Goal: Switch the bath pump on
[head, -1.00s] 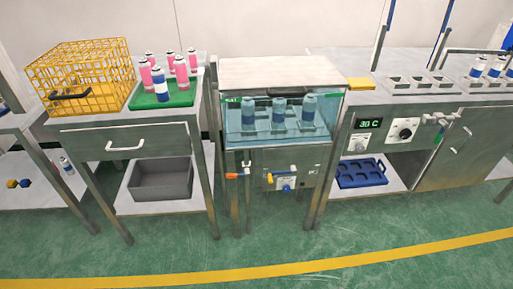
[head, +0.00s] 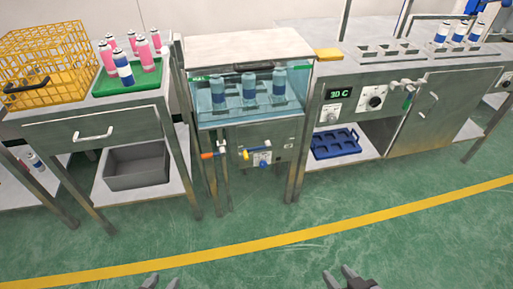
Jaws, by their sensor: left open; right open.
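The water bath (head: 245,112) is a glass-fronted tank under a pale lid, with three blue-banded cans (head: 249,88) standing in it. Below it is a metal panel (head: 284,142) with a yellow lever (head: 244,154), a blue round knob (head: 263,162) and a small white plate. An orange-handled valve (head: 208,155) is left of the panel. Which control is the pump switch, and its position, I cannot tell. My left gripper (head: 161,284) and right gripper (head: 338,273) are at the bottom edge, open and empty, over the floor well short of the bath.
A bench at the right has a 30 C display (head: 340,93), a dial (head: 376,98) and a blue tray (head: 335,145) on its shelf. At the left are a yellow wire basket (head: 52,60), a green tray (head: 107,87) of cans and a grey bin (head: 137,167). Open green floor lies in front.

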